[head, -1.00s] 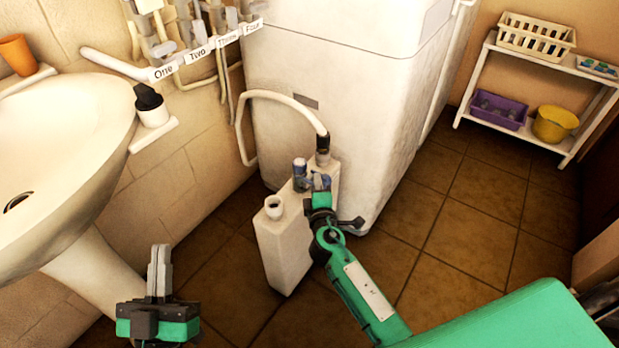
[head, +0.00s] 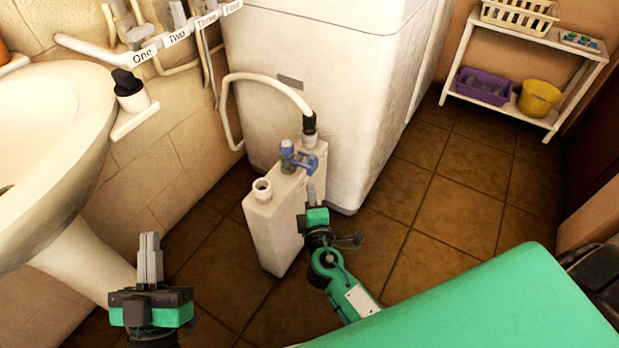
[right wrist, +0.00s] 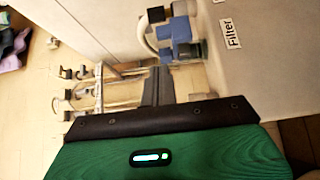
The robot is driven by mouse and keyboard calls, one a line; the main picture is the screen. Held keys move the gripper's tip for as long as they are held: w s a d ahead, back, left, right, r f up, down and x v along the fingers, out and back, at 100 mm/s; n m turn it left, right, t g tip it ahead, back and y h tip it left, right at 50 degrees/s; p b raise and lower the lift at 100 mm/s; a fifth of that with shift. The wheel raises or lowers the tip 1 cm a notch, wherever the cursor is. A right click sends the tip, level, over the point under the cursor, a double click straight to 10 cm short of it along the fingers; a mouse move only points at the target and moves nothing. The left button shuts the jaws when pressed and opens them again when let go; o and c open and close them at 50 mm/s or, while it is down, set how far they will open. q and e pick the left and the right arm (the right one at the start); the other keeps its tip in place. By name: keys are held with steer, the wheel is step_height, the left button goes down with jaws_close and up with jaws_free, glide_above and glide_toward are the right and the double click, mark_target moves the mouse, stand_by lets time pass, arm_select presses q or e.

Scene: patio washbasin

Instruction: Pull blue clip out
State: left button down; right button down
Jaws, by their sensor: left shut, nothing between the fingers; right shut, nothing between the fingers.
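The blue clip (head: 304,160) sits at the top of a white flat container (head: 271,229), beside a blue-grey cap (head: 287,152). In the right wrist view the blue clip (right wrist: 181,33) shows just beyond my fingertips, partly blurred, on the container (right wrist: 248,70) with a "Filter" label. My right gripper (head: 312,190) is shut and empty, just below and in front of the clip, with a visible gap. Its closed fingers (right wrist: 158,80) also show in the right wrist view. My left gripper (head: 149,240) is shut and empty near the basin's pedestal.
A white hose (head: 270,78) runs to a dark fitting (head: 310,124) at the container's back. A white appliance (head: 330,60) stands behind it. The washbasin (head: 60,150) is at left. Tiled floor is open at right, before a shelf (head: 520,120).

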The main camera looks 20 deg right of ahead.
arm_select(q)
steer(key=shift+s+a+r+t, duration=0.15)
steer(key=shift+a+r+t, duration=0.1)
steer(key=shift+r+t, duration=0.25)
arm_select(e)
steer(key=shift+v, duration=1.8)
arm_select(q)
steer(key=shift+r, duration=0.1)
arm_select(e)
steer(key=shift+a, duration=0.1)
